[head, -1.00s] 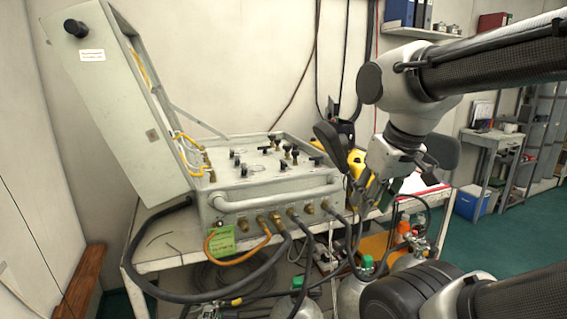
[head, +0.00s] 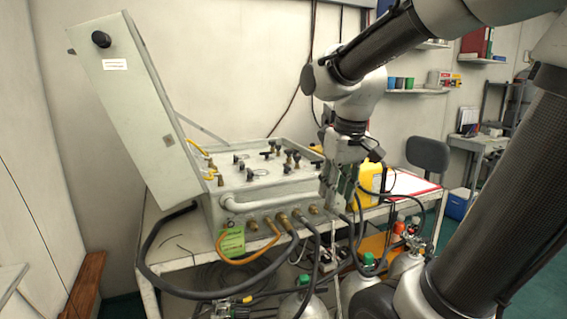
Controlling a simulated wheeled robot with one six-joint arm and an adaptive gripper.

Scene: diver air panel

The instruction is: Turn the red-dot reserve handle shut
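The diver air panel (head: 262,205) is a grey case on a bench, its lid (head: 138,115) raised at the left. Several small black handles stand on its pale top face, among them a handle (head: 239,160) on the left and a handle (head: 265,154) near the middle. They are too small here to tell which one carries a red dot. My gripper (head: 335,205) points down at the right front corner of the case, close beside or over its edge. Its fingers are dark and narrow in this view, and I cannot tell whether they are apart. It hides the panel's right end.
Hoses run from the case front, and a green tag (head: 232,242) hangs there. A yellow container (head: 370,183) stands behind my gripper, with a red-edged board (head: 412,185) to its right. Gas cylinders (head: 303,304) stand below. The space above the panel face is clear.

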